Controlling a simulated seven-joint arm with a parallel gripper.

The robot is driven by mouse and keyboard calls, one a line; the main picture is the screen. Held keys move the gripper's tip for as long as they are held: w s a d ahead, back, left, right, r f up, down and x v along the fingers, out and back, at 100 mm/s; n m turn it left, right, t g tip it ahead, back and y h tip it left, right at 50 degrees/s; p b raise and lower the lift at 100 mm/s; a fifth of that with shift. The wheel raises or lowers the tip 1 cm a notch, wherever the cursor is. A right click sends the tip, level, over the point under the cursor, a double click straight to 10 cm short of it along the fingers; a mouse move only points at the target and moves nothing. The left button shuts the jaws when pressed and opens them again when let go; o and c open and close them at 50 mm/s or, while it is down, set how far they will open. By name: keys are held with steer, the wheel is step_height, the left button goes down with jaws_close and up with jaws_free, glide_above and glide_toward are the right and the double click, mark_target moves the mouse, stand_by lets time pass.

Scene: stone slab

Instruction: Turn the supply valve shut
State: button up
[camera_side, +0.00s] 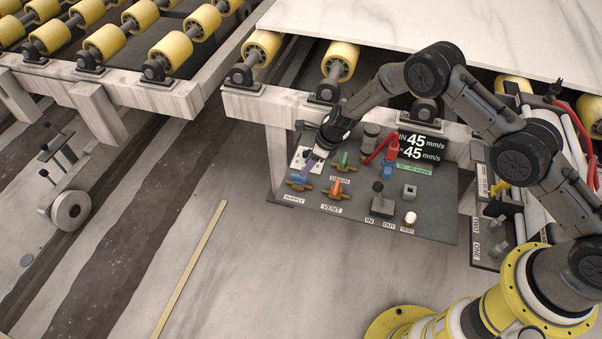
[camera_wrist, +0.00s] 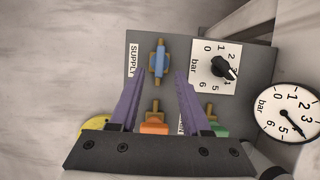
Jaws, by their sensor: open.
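The supply valve has a blue handle (camera_side: 299,176) on a brass body, beside the SUPPLY label at the left of the dark panel (camera_side: 432,222). My gripper (camera_side: 311,164) is above the panel's left part, near the valve. In the wrist view its purple fingers (camera_wrist: 160,77) are open, with nothing held. The handle appears just beyond the tips, roughly centred between them; I see no contact.
An orange vent handle (camera_side: 336,187) and a green drain handle (camera_side: 343,159) sit close by. A regulator knob (camera_wrist: 224,68) and a round gauge (camera_wrist: 288,112) are right of the fingers. A joystick (camera_side: 380,202) stands on the panel. Rollers carry a stone slab (camera_side: 430,20) behind.

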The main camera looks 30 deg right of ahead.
mark_target(299, 178)
steer(key=shift+x, duration=2.9)
jaws_close()
